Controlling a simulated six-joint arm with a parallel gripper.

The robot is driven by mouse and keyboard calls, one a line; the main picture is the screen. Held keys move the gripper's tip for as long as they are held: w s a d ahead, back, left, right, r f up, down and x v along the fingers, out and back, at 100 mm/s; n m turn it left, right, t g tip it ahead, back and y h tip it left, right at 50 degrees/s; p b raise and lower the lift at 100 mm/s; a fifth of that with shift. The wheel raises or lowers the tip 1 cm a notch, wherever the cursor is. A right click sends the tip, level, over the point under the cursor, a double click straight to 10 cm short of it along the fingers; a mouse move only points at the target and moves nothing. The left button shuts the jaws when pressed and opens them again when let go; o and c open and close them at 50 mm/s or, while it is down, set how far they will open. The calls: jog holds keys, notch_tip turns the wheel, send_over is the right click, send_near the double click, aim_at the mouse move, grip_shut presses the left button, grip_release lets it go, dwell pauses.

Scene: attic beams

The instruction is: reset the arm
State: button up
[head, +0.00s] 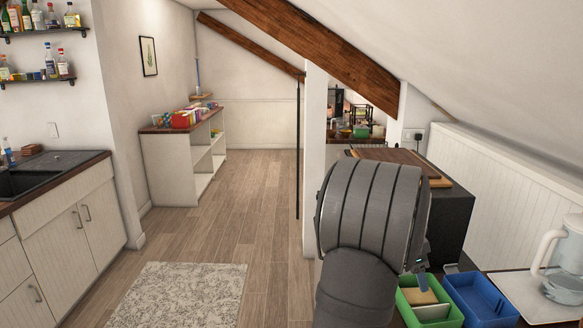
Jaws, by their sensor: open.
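My arm (370,210) rises in the lower right of the head view, its thick dark grey ribbed link filling the space in front of the dark cabinet. My gripper is not visible; the arm's own links hide it or it is out of frame. No held object can be seen.
A green bin (403,310) with a few items and a blue bin (480,297) stand close right of my arm. A glass jug (565,262) is at the right edge. A dark cabinet (455,222) with wooden boards (395,157) stands behind. Open floor (250,200) lies left.

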aim_at(422, 295)
jog(key=x, duration=0.5)
jog(key=shift+f, duration=0.3)
jog(key=r, duration=0.3)
jog(key=s+r, duration=0.1)
jog(key=r, duration=0.1)
jog(key=shift+d+r, duration=0.15)
jog(key=shift+r, duration=0.2)
jog(key=s+d+r, duration=0.4)
jog(key=s+r, duration=0.2)
jog(key=s, duration=0.5)
jog(key=s+a+f+m, duration=0.1)
jog(key=s+a+f, duration=0.1)
jog(key=s, duration=0.6)
jog(key=s+a+f, duration=0.2)
jog(key=s, duration=0.5)
jog(key=f, duration=0.9)
jog(key=shift+s+a+f, duration=0.2)
jog(key=shift+a+f, duration=0.05)
jog(key=shift+f, duration=0.1)
jog(key=shift+o, duration=0.5)
